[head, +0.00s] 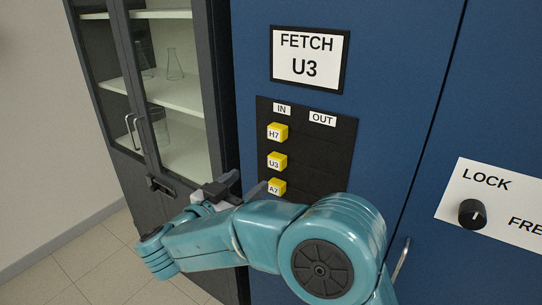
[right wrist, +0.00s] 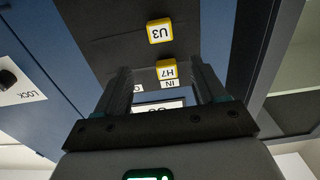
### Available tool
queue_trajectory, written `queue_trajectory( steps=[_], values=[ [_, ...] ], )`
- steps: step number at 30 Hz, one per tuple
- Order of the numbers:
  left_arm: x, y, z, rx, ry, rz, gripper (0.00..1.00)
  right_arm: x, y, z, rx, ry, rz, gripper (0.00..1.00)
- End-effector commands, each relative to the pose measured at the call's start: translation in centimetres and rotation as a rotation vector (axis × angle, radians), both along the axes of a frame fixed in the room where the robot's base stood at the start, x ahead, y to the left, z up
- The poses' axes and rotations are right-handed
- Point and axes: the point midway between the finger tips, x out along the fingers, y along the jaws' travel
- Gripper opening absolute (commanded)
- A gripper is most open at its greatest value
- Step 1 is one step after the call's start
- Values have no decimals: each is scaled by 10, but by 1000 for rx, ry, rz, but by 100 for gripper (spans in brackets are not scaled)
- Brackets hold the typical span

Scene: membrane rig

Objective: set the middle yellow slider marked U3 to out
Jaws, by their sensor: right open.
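The yellow slider U3 (head: 277,161) is the middle of three yellow blocks on a black panel (head: 325,165). It sits in the left part of the panel, on the IN side, in line with the others. My right gripper (head: 245,187) is open and empty, low and left of U3 in the head view. In the right wrist view, which is upside down, U3 (right wrist: 160,31) lies beyond the open fingers (right wrist: 165,85), apart from them. The slider H7 (right wrist: 167,69) shows between the fingertips there. My left gripper is not in view.
Slider H7 (head: 277,132) is above U3, and slider A7 (head: 276,187) is below it, close to my right gripper. A sign reading FETCH U3 (head: 310,57) hangs above. A LOCK knob (head: 472,214) is at right. A glass-door cabinet (head: 165,90) stands at left.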

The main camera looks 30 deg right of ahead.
Motion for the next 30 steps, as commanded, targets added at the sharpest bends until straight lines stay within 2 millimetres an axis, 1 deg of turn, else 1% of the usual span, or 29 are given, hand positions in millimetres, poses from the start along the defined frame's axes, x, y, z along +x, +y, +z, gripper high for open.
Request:
queue_trajectory(
  steps=[1, 6, 12, 18, 27, 28, 29, 30],
  values=[
    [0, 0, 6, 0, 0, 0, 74, 5, -14, 3, 0, 1, -5, 70],
    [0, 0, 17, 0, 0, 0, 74, 22, -51, 3, 0, 1, -3, 70],
    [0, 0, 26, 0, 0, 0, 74, 39, -87, 2, 0, 1, 0, 70],
    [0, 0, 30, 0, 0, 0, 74, 48, -103, 1, 0, 1, 3, 70],
    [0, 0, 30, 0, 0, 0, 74, 49, -105, 0, 0, 1, 4, 70],
    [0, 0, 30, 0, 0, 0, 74, 49, -105, 0, 0, 1, 4, 64],
    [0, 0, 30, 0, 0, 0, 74, 49, -105, 0, 0, 1, 4, 54],
    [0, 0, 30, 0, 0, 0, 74, 49, -105, 0, 0, 1, 4, 41]
  ],
)
